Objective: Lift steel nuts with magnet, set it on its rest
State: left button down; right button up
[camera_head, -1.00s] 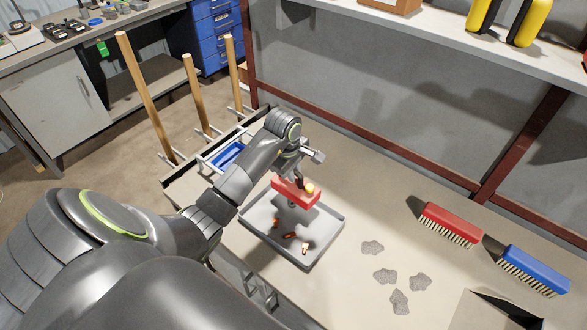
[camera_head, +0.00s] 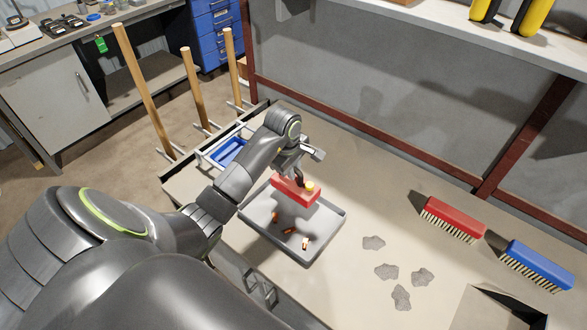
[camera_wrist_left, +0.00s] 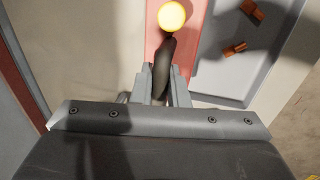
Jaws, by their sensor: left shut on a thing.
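The magnet is a red block (camera_head: 296,191) with a dark handle and a yellow ball on top. My left gripper (camera_head: 301,178) is shut on its dark handle and holds the block above the grey tray (camera_head: 262,213). In the left wrist view, the handle (camera_wrist_left: 163,68) stands between the two fingers, with the yellow ball (camera_wrist_left: 172,16) just beyond them. Several copper-coloured pieces (camera_head: 306,243) lie in the tray. I cannot make out steel nuts; the magnet's underside is hidden. My right gripper is not in view.
A red brush (camera_head: 454,218) and a blue brush (camera_head: 538,264) lie on the right of the bench. Several grey flat pieces (camera_head: 386,272) lie right of the tray, near a dark opening (camera_head: 510,305). A blue bin (camera_head: 228,152) and upright wooden handles (camera_head: 146,90) stand at left.

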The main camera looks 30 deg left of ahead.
pick_arm(q)
jog(key=shift+r, duration=0.15)
jog(key=shift+r, duration=0.1)
jog(key=shift+w+r, duration=0.1)
jog(key=shift+r, duration=0.05)
jog(key=shift+r+p, duration=0.95)
jog(key=shift+r, duration=0.75)
jog(key=shift+r, duration=0.1)
